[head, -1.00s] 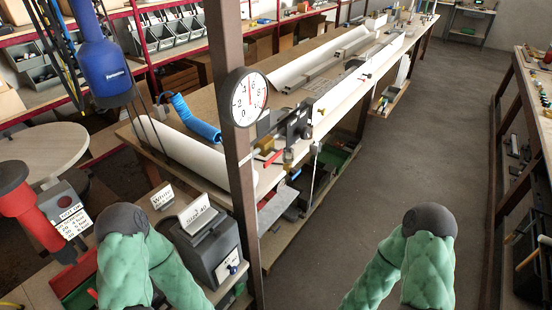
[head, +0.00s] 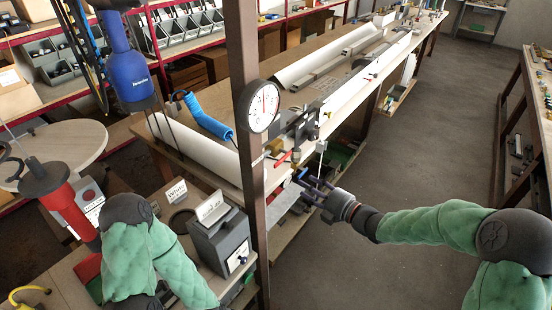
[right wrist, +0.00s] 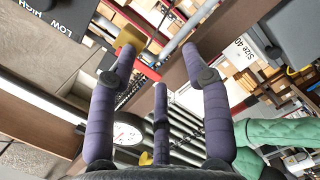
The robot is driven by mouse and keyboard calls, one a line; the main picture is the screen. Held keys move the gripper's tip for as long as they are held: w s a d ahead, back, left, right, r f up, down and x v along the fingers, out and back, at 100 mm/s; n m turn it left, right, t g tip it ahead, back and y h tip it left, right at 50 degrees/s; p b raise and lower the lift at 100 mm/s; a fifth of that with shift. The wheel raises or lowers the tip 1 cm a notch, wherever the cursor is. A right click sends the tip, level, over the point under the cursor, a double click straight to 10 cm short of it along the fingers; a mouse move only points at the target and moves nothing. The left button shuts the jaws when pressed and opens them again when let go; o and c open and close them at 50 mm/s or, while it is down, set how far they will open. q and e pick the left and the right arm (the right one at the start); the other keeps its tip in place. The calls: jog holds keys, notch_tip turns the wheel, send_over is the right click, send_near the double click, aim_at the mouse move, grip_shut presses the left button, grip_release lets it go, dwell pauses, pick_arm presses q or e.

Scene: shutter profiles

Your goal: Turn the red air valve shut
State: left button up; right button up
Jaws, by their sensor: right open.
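The red valve lever (head: 283,159) sits beside the brown post, at the near edge of the long bench, next to a brass fitting (head: 276,146). In the right wrist view the red lever (right wrist: 147,71) lies between my spread fingers, beyond their tips, with the brass block (right wrist: 128,38) at its upper left. My right gripper (head: 303,180) is open and empty, just right of and below the lever in the head view; it also shows in the right wrist view (right wrist: 155,62). I see no contact with the lever. My left arm is in view, but its gripper is not.
A round gauge (head: 263,106) is on the brown post (head: 245,60), close to the valve. A blue coiled hose (head: 208,119) lies on the bench (head: 330,75). A grey box (head: 222,242) stands left of the post. The floor aisle (head: 420,140) is clear.

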aim_at(279, 163)
notch_tip(279, 163, up, 6)
jog(key=s+n+g+y, duration=0.1)
jog(key=s+n+y, duration=0.1)
jog(key=n, duration=0.3)
jog(key=x, duration=1.1)
jog(key=shift+a+p, duration=0.35)
jog(key=shift+p, duration=0.05)
grip_shut()
